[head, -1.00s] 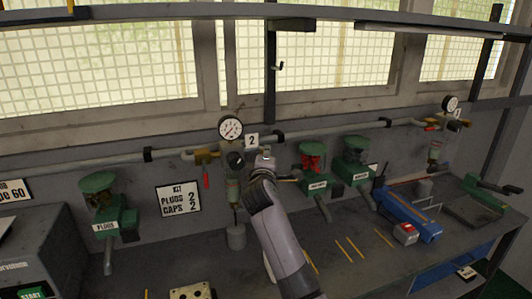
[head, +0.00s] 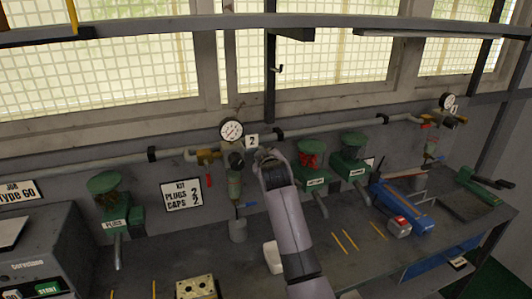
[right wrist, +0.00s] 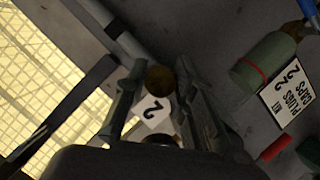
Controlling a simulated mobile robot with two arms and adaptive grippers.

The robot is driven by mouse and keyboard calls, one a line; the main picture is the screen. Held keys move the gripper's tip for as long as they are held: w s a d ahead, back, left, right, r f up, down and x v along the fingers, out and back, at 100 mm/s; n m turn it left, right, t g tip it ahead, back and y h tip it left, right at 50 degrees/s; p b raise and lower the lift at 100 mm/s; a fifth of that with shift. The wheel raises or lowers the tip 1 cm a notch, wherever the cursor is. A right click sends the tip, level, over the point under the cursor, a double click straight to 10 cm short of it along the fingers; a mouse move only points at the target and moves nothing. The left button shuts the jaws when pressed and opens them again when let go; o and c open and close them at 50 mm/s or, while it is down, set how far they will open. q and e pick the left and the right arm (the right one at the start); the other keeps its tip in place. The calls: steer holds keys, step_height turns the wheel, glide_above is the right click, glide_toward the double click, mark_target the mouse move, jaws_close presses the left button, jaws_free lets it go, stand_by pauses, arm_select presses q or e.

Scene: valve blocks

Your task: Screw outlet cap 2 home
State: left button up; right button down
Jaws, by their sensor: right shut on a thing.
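My right gripper (right wrist: 158,98) is up at the pipe beside the white number 2 plate (head: 252,141). In the right wrist view its two dark fingers stand on either side of a round, brownish, brass-like piece (right wrist: 159,79), and it is shut on it. This looks like outlet cap 2, though its thread and seat are hidden. The number plate (right wrist: 155,111) shows between the fingers. In the head view my wrist hides the held piece. The station 2 gauge (head: 231,131) and brass valve (head: 207,157) are just left of my gripper. My left gripper is not in view.
A kit sign (head: 181,195) hangs on the wall left of station 2. Green dispensers (head: 310,172) stand right of my arm, another (head: 107,200) at left. Mid-bench is mostly clear.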

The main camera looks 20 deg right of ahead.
steer(key=shift+f+m, duration=0.25)
steer(key=shift+m, duration=0.05)
stand_by(0.4)
steer(key=c, duration=1.3)
jaws_free()
steer(key=shift+r, duration=0.1)
steer(key=shift+c, duration=0.2)
steer(key=shift+s+r, duration=0.1)
steer(key=v, duration=1.2)
steer(key=shift+d+r, duration=0.1)
